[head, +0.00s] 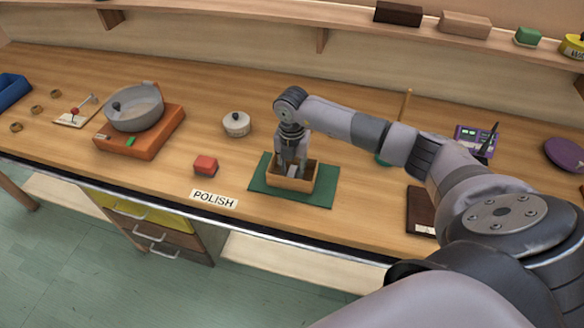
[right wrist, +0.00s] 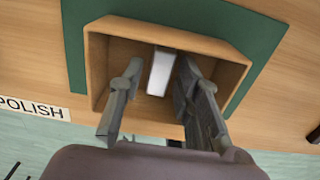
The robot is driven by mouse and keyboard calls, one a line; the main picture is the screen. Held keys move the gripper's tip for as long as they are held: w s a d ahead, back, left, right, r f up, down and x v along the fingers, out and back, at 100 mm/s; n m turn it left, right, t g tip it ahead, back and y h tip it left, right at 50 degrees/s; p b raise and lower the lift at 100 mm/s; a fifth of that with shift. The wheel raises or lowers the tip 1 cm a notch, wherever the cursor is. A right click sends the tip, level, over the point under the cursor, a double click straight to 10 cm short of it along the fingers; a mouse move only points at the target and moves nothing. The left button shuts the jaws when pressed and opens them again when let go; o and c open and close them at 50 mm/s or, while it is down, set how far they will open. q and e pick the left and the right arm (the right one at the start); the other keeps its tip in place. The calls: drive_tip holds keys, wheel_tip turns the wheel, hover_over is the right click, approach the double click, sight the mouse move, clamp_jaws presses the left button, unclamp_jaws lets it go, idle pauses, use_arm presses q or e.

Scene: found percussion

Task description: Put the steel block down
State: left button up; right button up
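The steel block (right wrist: 161,73) is a pale grey bar inside an open wooden box (right wrist: 97,75). In the head view the box (head: 290,184) sits on a green mat (head: 327,190) near the front of the bench. My right gripper (right wrist: 160,72) points down into the box, its fingers apart on either side of the block. A gap shows between the left finger and the block; the right finger is close to it, and contact there is unclear. In the head view the right gripper (head: 291,163) largely hides the block. My left gripper is not in view.
A "POLISH" label (head: 214,199) lies at the bench's front edge. A dark brown item (head: 420,211) lies to the right. Bare bench surrounds the red block.

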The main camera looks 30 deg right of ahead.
sight(292, 172)
drive_tip(key=shift+o, duration=0.4)
drive_tip(key=shift+r, duration=0.55)
wheel_tip(292, 172, up, 11)
drive_tip(key=b, duration=0.3)
drive_tip(key=shift+b, duration=0.3)
drive_tip(key=shift+r, duration=0.1)
